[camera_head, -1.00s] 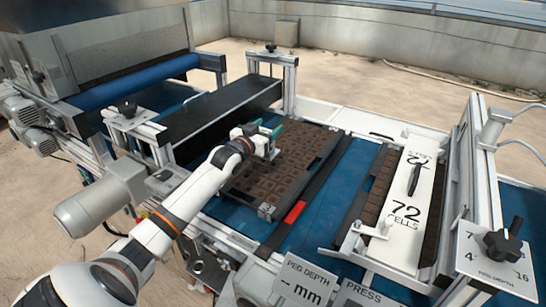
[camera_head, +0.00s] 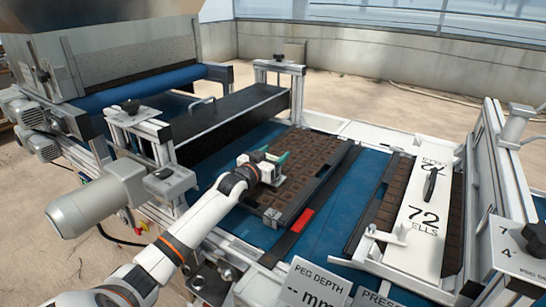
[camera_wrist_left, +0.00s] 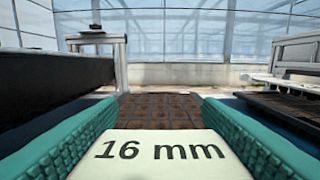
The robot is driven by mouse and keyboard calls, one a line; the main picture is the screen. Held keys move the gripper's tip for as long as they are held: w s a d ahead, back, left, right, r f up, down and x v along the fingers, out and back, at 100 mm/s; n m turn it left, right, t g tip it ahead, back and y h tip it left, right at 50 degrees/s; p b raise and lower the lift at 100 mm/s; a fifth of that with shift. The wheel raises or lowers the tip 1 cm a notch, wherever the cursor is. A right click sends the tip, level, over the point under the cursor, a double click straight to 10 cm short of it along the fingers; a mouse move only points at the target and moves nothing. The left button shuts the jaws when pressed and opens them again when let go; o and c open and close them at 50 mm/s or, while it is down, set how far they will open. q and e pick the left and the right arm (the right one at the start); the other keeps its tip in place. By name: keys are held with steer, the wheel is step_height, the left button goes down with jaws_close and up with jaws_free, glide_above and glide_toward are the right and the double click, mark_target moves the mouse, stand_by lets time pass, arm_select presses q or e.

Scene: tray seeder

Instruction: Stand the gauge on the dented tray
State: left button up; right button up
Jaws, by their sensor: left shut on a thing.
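My left gripper (camera_head: 269,161) is shut on the gauge, a pale block marked "16 mm" (camera_wrist_left: 160,153) that lies between the green finger pads in the left wrist view. In the head view the gauge is mostly hidden by the gripper. The gripper is over the left-middle part of a dark tray of brown cells (camera_head: 272,217) on the blue belt. The tray also shows ahead of the gauge in the left wrist view (camera_wrist_left: 160,106). I cannot make out a dent or whether the gauge touches the tray. My right gripper is not in view.
A black crossbar (camera_head: 225,112) stands beyond the tray to the left. A red-marked dark rail (camera_head: 302,220) runs along its right side. Farther right is the white "72 cells" press plate (camera_head: 424,215) over another tray. Bare blue belt (camera_head: 345,195) lies between.

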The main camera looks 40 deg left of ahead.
arm_select(q)
steer(key=o, duration=1.1)
steer(key=shift+f, duration=0.1)
steer(key=s, duration=0.4)
steer(key=s+d, duration=0.1)
steer(key=s, duration=0.7)
steer(key=shift+d, duration=0.2)
